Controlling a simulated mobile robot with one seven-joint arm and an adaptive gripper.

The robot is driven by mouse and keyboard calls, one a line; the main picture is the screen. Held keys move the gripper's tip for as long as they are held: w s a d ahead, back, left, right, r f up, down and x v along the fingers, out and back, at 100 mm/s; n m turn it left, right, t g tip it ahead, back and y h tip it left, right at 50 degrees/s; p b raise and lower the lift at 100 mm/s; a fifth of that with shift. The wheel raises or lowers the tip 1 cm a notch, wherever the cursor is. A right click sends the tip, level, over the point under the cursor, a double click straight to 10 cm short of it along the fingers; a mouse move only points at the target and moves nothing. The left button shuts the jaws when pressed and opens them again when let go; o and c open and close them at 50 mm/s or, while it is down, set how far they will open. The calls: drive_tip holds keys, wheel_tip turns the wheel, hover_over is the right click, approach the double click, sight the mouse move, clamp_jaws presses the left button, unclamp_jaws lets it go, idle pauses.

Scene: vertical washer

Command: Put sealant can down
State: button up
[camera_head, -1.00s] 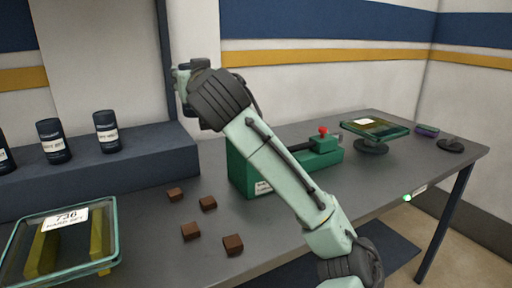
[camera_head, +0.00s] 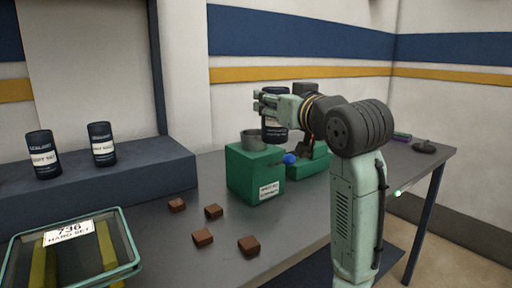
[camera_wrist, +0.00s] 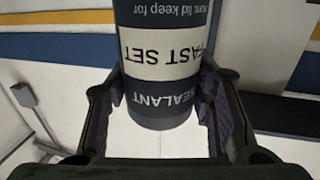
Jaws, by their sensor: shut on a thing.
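My gripper (camera_head: 268,104) is shut on a dark sealant can (camera_head: 274,132) and holds it upright in the air, behind and above a green box (camera_head: 256,172). In the wrist view the can (camera_wrist: 163,70) sits between both fingers of my gripper (camera_wrist: 162,92). In the head view the can's lower part overlaps the green box's area, and I cannot tell the exact gap. A grey round ring (camera_head: 254,139) stands on top of the green box.
Two dark cans, one labelled soft set (camera_head: 43,156) and another (camera_head: 102,146), stand on a raised dark shelf (camera_head: 150,170). Several brown blocks (camera_head: 203,238) lie on the grey table (camera_head: 300,210). A glass-sided tray (camera_head: 125,240) is front left. A blue knob (camera_head: 290,158) sits beside the green box.

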drive_tip(key=w+a+f+p, duration=0.2)
drive_tip(key=w, duration=0.5)
drive_tip(key=w+a+f+p, duration=0.2)
drive_tip(key=w+f+p, duration=0.1)
drive_tip(key=w, duration=0.5)
drive_tip(key=shift+a+p, duration=0.2)
drive_tip(key=shift+p, duration=0.1)
drive_tip(key=shift+w+f+b, duration=0.1)
drive_tip(key=shift+f+b, duration=0.25)
drive_tip(key=shift+f, duration=0.25)
drive_tip(key=o, duration=1.5)
drive_tip(key=shift+o, duration=0.2)
